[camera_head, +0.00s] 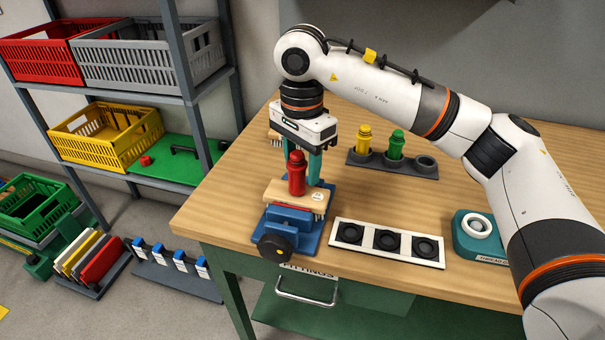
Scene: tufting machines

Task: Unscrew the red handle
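The red handle (297,176) stands upright on a pale wooden block (283,192), which sits in a blue vise (290,222) with a black knob at the front edge of the table. My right gripper (302,160) points down from above at the handle. Its teal fingers are spread apart, with the handle's top between them in the picture. The handle hides part of the left finger, and I cannot tell whether the fingers are around the handle or just behind it. I see a gap between the right finger and the handle. My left gripper is out of view.
A dark rack (425,167) behind holds a yellow handle (364,139) and a green handle (396,144). A white plate (346,246) with three black rings lies right of the vise. A teal device (481,237) stands further right. Shelves with crates (109,134) are at left.

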